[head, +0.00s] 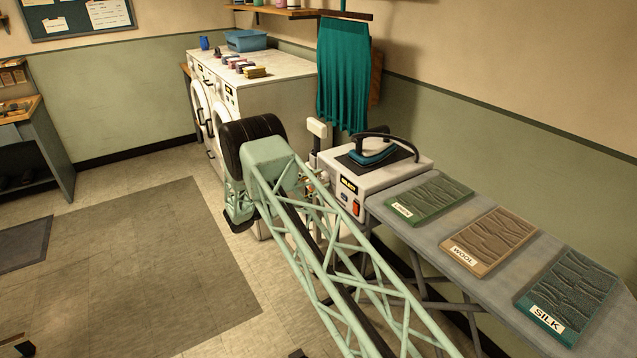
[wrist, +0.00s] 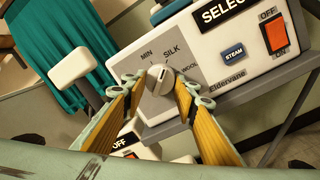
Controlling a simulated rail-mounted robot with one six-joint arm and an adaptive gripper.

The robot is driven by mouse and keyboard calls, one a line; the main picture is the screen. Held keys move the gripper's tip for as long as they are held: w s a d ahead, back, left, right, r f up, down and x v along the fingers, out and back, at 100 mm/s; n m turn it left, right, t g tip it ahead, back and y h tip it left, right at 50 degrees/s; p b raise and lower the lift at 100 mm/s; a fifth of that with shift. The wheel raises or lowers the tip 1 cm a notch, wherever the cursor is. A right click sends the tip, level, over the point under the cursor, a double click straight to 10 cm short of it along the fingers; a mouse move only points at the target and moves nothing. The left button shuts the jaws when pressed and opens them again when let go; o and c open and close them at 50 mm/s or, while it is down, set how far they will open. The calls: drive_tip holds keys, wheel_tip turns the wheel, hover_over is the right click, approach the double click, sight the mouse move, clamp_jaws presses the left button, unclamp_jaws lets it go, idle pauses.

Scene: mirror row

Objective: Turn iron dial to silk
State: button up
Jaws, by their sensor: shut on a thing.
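The iron dial (wrist: 160,76) is a small round grey knob on the front panel of the white ironing station (wrist: 215,75). MIN, SILK and WOOL are printed around it, with SILK above it. A pale mark shows on the knob, but its exact heading is hard to read. My gripper (wrist: 157,83) has its two yellow-sided fingers on either side of the dial and is shut on it.
The iron (head: 373,154) rests on top of the station. An orange-red OFF/ON switch (wrist: 277,33) and a blue STEAM button (wrist: 234,53) are on the panel. A white lever handle (wrist: 72,66) stands left of the dial. Fabric boards, including SILK (head: 570,292), lie on the ironing board.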

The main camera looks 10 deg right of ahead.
drive_tip(key=o, duration=0.9)
drive_tip(key=shift+a, duration=0.1)
drive_tip(key=shift+v, duration=5.95)
drive_tip(key=shift+r, duration=0.1)
